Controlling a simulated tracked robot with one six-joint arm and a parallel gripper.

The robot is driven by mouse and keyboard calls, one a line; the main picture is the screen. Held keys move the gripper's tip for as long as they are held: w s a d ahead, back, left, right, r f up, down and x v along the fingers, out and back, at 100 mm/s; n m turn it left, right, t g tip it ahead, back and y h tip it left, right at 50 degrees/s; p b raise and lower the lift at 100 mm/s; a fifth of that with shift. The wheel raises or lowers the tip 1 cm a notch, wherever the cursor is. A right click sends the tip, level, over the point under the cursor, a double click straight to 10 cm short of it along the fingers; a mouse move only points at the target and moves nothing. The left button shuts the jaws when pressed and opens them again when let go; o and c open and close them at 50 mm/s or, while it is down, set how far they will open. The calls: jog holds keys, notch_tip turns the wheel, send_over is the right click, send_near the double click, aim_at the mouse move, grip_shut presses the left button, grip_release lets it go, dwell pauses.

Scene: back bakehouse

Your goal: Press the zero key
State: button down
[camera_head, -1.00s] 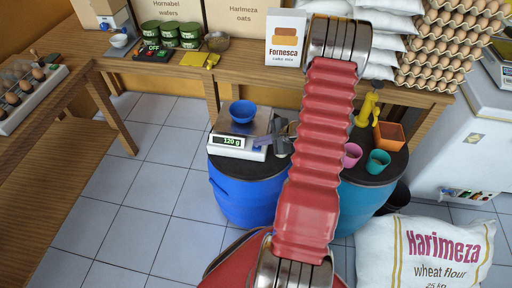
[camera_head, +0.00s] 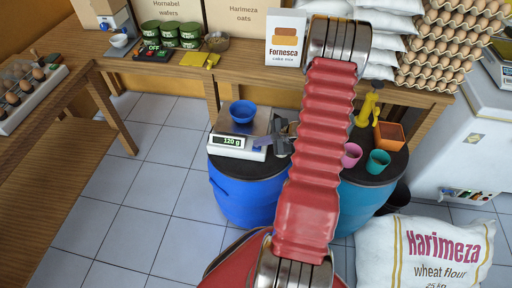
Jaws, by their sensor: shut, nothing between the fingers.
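A kitchen scale (camera_head: 225,152) stands on the lid of the blue barrel, with a blue bowl (camera_head: 242,111) on its pan. Its display (camera_head: 231,141) reads 120 g.
The blue barrel (camera_head: 245,200) and a teal barrel (camera_head: 362,205) stand side by side. A pink cup (camera_head: 351,155), a teal cup (camera_head: 377,162), an orange pot (camera_head: 390,136) and a yellow pump (camera_head: 368,107) are on the teal one. A wooden bench (camera_head: 270,86) runs behind.

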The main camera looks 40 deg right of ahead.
aim_at(260, 148)
jog(key=shift+r, duration=0.75)
jog(key=shift+r, duration=2.5)
jog(key=s+a+r+n+g+y, duration=0.1)
jog(key=s+a+r+n+g, duration=0.1)
jog(key=s+a+r+n, duration=0.3)
jog(key=s+a+r+n+g+y, duration=0.1)
jog(key=s+a+n+g, duration=0.15)
jog(key=a, duration=0.55)
jog(key=s+a+r+n+h, duration=0.2)
jog(key=a+r+n, duration=0.6)
jog(key=r, duration=0.4)
jog(key=s+a+r+n+t+h, duration=0.1)
jog(key=s+a+r+n+h, duration=0.2)
jog(key=a+r, duration=0.8)
jog(key=s+r+n, duration=0.1)
jog(key=s+n, duration=0.1)
jog(key=n, duration=0.2)
jog(key=shift+s+a+n, duration=0.3)
jog(key=shift+n, duration=0.05)
